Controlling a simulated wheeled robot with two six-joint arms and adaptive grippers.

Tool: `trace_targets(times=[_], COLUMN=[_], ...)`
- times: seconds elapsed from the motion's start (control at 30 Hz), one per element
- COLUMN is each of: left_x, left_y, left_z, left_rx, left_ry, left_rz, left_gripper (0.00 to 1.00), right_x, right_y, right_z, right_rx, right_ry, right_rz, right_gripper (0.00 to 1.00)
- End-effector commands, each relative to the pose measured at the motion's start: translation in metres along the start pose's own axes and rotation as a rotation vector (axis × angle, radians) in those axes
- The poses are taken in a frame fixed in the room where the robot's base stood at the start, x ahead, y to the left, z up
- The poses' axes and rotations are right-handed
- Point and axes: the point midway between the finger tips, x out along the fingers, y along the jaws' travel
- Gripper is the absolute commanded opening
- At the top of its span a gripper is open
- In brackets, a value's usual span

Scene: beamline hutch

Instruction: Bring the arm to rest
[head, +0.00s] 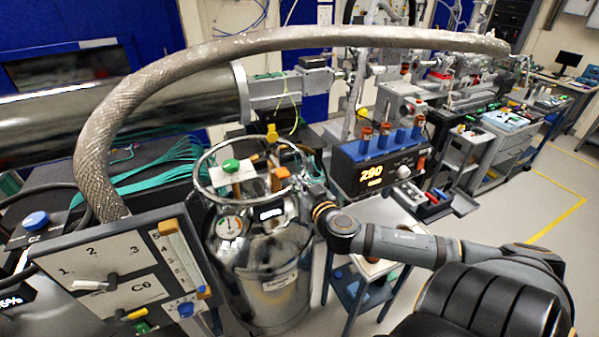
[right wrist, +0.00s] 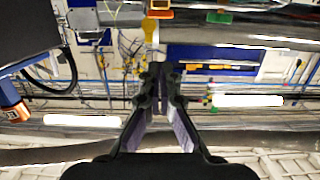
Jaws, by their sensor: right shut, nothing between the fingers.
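My right arm (head: 400,246) comes in from the lower right and stretches left. Its gripper (head: 309,172) is at the right side of the ring on top of a steel dewar (head: 270,260). It is small in the head view, and I cannot tell whether it touches the ring. In the right wrist view the two dark fingers (right wrist: 160,82) meet at their tips, with nothing between them. My left gripper is in neither view.
A thick braided hose (head: 260,42) arches overhead from a numbered panel (head: 120,275) at left. Open floor (head: 530,210) lies at right.

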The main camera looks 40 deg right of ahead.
Motion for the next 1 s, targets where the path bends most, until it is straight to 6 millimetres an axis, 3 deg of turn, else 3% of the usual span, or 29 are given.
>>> trace_targets(times=[0.67,0.77,0.87,1.0], left_x=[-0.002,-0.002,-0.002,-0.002], left_y=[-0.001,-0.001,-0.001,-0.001], left_z=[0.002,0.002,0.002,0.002], left_rx=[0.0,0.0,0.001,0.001], left_ry=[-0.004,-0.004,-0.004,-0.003], left_rz=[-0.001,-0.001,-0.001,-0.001], left_gripper=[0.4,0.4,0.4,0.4], right_x=[-0.004,-0.015,-0.045,-0.097], right_y=[0.002,0.009,0.016,0.001], right_z=[0.005,0.027,0.074,0.136], right_rx=[-0.001,-0.015,-0.06,-0.144], right_ry=[-0.011,-0.085,-0.277,-0.601], right_rz=[0.014,0.093,0.2,0.21], right_gripper=[0.0,0.0,0.0,0.0])
